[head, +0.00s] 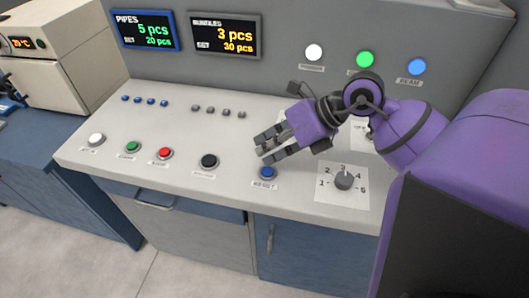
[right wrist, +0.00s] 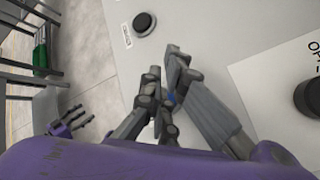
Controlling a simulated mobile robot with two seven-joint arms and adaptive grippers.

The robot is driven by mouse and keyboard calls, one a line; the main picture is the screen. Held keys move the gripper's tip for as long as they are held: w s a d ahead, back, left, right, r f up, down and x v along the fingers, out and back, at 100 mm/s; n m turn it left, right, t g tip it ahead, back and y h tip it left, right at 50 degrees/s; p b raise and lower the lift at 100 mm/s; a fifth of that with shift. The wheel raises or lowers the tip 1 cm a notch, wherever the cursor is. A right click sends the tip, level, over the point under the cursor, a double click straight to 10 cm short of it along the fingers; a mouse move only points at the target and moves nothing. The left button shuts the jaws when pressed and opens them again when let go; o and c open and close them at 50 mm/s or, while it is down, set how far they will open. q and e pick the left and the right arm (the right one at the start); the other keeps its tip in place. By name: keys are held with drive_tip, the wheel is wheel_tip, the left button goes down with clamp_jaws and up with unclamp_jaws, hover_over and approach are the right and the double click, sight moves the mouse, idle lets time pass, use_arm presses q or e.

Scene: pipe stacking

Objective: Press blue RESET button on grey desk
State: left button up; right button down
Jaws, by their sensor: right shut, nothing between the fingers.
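The blue RESET button (head: 267,173) sits on the grey desk (head: 225,150) near its front edge, with a label below it. My right gripper (head: 262,148) is shut and empty, just above and behind the button in the head view, apart from it in the picture. In the right wrist view the gripper (right wrist: 172,62) reaches over the desk, and a bit of the blue button (right wrist: 171,97) shows between its fingers, mostly hidden. What looks like my left gripper (right wrist: 70,122) is small at the left of the right wrist view, off the desk; its jaw state is unclear.
A black button (head: 209,161) is left of the blue one, with red (head: 163,153), green (head: 132,147) and white (head: 96,139) buttons further left. A rotary knob (head: 344,180) stands on a numbered plate at right. Two displays hang on the back panel.

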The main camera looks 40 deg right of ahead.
drive_tip(key=shift+f, duration=0.2)
idle(1.1)
drive_tip(key=shift+f, duration=0.15)
drive_tip(key=shift+f, duration=0.3)
drive_tip(key=shift+f+b, duration=0.45)
idle(0.5)
idle(0.4)
drive_tip(key=shift+r+p, duration=0.55)
drive_tip(key=shift+r, duration=0.3)
drive_tip(key=shift+r, duration=0.1)
